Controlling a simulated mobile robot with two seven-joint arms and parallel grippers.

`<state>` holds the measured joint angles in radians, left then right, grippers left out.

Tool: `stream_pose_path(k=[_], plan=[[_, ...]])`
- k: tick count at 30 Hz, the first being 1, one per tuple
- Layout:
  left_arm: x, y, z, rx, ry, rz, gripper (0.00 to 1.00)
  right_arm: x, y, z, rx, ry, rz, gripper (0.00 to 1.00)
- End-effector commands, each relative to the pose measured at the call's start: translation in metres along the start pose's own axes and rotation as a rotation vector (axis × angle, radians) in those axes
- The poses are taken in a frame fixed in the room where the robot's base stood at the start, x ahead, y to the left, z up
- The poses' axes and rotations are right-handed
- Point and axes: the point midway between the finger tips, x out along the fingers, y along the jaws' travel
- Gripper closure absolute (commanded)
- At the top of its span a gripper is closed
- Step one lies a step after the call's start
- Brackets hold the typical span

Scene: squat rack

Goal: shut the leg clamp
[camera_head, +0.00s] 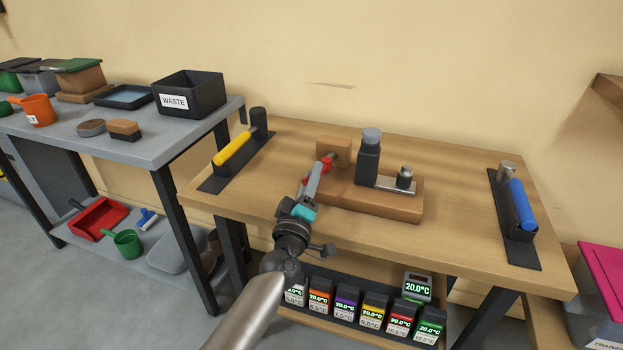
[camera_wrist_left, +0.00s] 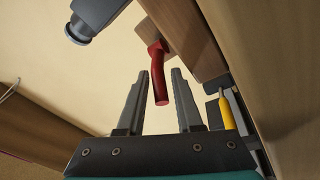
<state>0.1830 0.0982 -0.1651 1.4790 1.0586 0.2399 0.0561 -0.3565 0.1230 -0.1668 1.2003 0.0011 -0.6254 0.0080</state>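A wooden fixture (camera_head: 390,207) stands mid-table, with a dark upright post with a grey top (camera_head: 368,158) and a short metal-topped peg (camera_head: 404,177) on it. A wooden block (camera_head: 334,147) at its left end carries a red handle (camera_head: 328,160), apparently the leg clamp's lever. My left gripper (camera_head: 318,172) reaches this handle from the front. In the left wrist view the red handle (camera_wrist_left: 158,78) extends between the two open fingers of my left gripper (camera_wrist_left: 160,72), with gaps on both sides. The clamp's jaw is not clear. My right gripper is out of view.
A yellow-handled tool on a black mat (camera_head: 236,148) lies left, a blue-handled one (camera_head: 521,205) right. Several labelled temperature boxes (camera_head: 372,310) sit on the lower shelf. A grey table with a black waste bin (camera_head: 190,95) stands left. The tabletop right of the fixture is clear.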

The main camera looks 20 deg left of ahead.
Motion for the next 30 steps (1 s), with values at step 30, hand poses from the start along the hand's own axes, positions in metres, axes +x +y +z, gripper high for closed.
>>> stream_pose_path(k=[30], plan=[[-0.0001, 0.0001, 0.0003, 0.000, -0.001, 0.000, 1.00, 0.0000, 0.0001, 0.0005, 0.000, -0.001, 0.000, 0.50]])
